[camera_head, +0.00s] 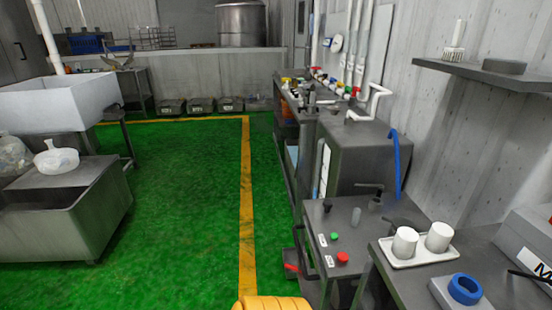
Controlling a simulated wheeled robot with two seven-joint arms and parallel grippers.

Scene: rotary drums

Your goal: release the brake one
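A grey metal control panel (345,216) stands right of centre in the head view. It carries a green button (334,236), a red button (343,257) and small white labels. A black knob or lever (327,206) stands up at its back left. A red-tipped handle (291,267) sticks out low on the panel's left side, near a dark pedal-like part. I cannot tell which of these is brake one, nor its state. Neither of my grippers is in view.
A yellow ribbed object (272,304) is cut off at the bottom edge; I cannot tell what it is. Green floor (180,220) is clear left of the yellow line.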

